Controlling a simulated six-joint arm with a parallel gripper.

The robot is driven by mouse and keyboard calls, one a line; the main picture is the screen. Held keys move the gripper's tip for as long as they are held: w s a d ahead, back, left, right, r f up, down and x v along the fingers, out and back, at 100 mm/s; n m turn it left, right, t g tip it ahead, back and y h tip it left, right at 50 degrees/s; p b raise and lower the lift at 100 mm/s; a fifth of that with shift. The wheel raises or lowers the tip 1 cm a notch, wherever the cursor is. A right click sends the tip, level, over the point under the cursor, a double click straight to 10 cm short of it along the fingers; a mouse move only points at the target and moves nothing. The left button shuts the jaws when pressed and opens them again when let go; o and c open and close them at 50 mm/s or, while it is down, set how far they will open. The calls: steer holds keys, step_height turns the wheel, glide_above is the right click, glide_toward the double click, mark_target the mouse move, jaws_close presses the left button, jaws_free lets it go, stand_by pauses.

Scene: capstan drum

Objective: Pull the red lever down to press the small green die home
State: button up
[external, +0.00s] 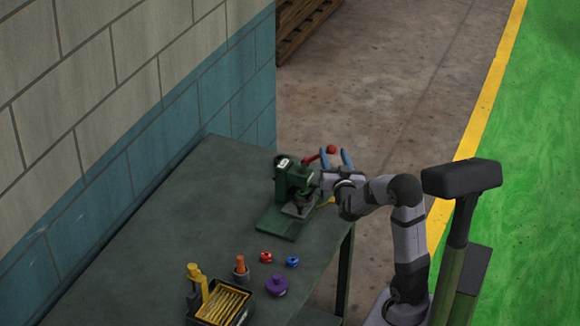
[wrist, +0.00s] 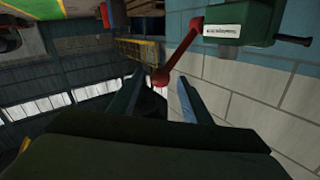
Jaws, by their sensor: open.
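The green press (external: 290,183) stands on the far right part of the table. Its red lever (external: 331,149) sticks out to the right from the top, with the ball end raised. My gripper (external: 336,160) is open beside the press head, its bluish fingers pointing up around the level of the ball. In the wrist view the lever (wrist: 181,48) comes down from the green press body (wrist: 233,24). Its red ball lies between or just beyond the tips of my open gripper (wrist: 157,90); I cannot tell whether they touch. I cannot make out the small green die.
On the near part of the table (external: 175,215) are a red piece (external: 265,256), a blue piece (external: 292,261), a purple knobbed piece (external: 277,286), an orange-topped piece (external: 240,266) and a dark tray with yellow contents (external: 247,312). A block wall (external: 160,150) borders the table's left side.

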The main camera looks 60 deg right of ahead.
steer(key=shift+w+d, duration=0.1)
steer(key=shift+d, duration=0.05)
steer(key=p+x, duration=0.1)
steer(key=x, duration=0.6)
steer(key=shift+p, duration=0.4)
jaws_close()
